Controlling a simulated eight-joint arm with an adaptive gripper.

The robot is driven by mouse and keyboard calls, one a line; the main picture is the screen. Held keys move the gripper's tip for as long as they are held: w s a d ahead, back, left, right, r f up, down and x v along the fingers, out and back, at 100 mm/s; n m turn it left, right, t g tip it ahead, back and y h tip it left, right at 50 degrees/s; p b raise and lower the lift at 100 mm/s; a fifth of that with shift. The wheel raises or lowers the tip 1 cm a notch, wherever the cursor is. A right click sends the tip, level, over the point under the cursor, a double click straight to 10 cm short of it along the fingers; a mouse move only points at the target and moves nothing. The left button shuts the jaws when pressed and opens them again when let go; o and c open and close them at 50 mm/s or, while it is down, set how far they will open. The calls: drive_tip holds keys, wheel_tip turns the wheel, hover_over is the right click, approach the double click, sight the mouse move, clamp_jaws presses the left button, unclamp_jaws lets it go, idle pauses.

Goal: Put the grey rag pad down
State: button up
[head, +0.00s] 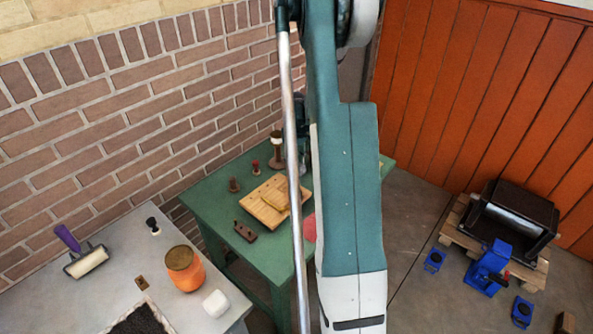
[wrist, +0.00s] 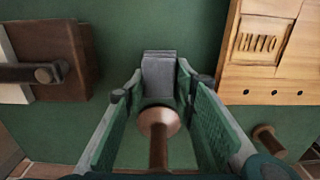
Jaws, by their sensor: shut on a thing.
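In the wrist view my gripper (wrist: 160,82) points at the green table top, its two fingers closed in on a small grey layered block (wrist: 159,68), which looks like the grey rag pad. The pad sits between the fingertips, against the green surface in the picture; I cannot tell whether it touches the table. In the head view my own arm hides the gripper and the pad.
A brown round-headed piece with a stem (wrist: 158,122) shows between my fingers. A brown block with a metal bar (wrist: 85,60) lies left, a carved wooden board (wrist: 285,72) right, and a small brown knob (wrist: 268,140) lower right. The green table (head: 213,208) adjoins brick.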

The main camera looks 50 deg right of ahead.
drive_tip(key=shift+f, duration=1.2)
drive_tip(key=shift+f, duration=0.15)
drive_tip(key=o, duration=0.9)
drive_tip(key=shift+c, duration=0.2)
drive_tip(key=shift+r, duration=0.2)
wheel_tip(320, 180, up, 12)
drive_tip(key=shift+p, duration=0.7)
drive_tip(key=shift+a, duration=0.1)
